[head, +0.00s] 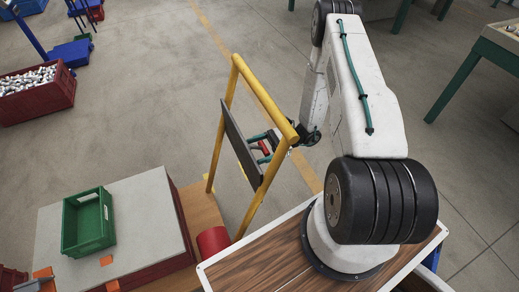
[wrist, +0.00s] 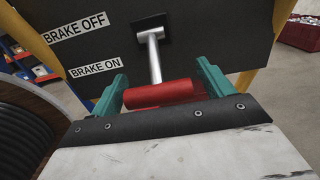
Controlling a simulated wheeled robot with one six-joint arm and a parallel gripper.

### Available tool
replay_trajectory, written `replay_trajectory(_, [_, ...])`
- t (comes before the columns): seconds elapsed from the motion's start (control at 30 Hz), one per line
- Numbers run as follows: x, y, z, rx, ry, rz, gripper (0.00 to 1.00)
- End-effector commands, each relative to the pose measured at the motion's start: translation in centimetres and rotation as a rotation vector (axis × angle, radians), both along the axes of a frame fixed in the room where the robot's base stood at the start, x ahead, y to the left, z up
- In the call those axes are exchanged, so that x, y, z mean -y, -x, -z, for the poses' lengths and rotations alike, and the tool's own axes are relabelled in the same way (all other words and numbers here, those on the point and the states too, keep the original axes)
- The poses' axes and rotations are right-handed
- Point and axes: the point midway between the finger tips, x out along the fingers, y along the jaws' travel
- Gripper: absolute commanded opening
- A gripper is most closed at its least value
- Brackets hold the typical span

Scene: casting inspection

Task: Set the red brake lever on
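The red brake lever's grip (wrist: 160,94) lies crosswise between the green fingers of my gripper (wrist: 161,70), close to the palm. The fingers are spread wide beside its two ends; I see no clear squeeze on it. The lever's silver rod (wrist: 154,58) runs up to a dark pivot on the black panel (wrist: 215,40). On the panel, the "BRAKE OFF" label (wrist: 75,28) is above the "BRAKE ON" label (wrist: 95,68). In the picture the grip is lower than both. In the head view, my gripper (head: 261,147) is at the panel (head: 239,143) with the red grip (head: 264,147) between its fingers.
A yellow frame (head: 225,125) surrounds the panel and stands close to my arm. A green crate (head: 88,222) sits on a grey-topped surface at lower left. A red cylinder (head: 213,241) is near the frame's foot. A red bin of metal parts (head: 37,93) is farther left. The floor between is clear.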

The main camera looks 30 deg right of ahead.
Motion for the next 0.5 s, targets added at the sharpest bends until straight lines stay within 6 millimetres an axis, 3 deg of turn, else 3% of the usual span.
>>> replay_trajectory(0.27, [1.0, 0.1, 0.0, 0.0, -0.001, 0.002, 0.8])
replay_trajectory(0.5, [4.9, 0.6, 0.2, 0.0, 0.0, 0.004, 0.8])
